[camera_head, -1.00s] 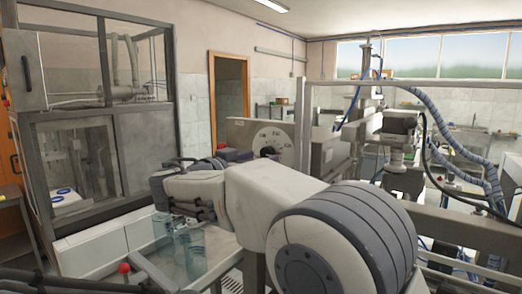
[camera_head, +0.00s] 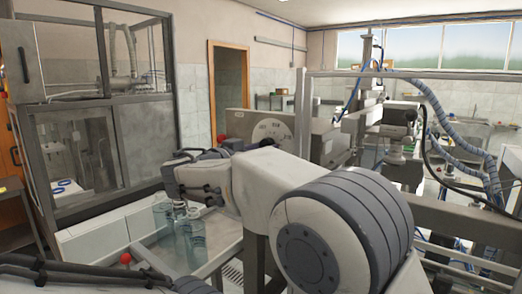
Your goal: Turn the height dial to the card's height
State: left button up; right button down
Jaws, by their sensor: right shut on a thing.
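The height dial (camera_head: 272,130) is a round pale plate with dark marks, on a grey panel in the middle distance. Its lower part is hidden by my right arm, and its marks are too small to read. My right gripper (camera_head: 248,146) is a small dark shape at the dial's lower left edge. It is shut on the dial's knob, which my arm mostly hides. I cannot make out a card with a height on it. My left arm shows only as dark links at the lower left; its gripper is out of view.
Several clear bottles (camera_head: 190,232) stand below my right arm's elbow. A red ball knob (camera_head: 125,258) is on the near rail. A glazed cabinet (camera_head: 85,125) fills the left. Machine frames and blue hoses (camera_head: 445,125) crowd the right.

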jog(key=n+b, duration=0.5)
jog(key=n, duration=0.9)
jog(key=shift+r, duration=0.15)
jog(key=shift+n, duration=0.4)
dwell(0.3)
jog(key=shift+c, duration=1.8)
grip_release()
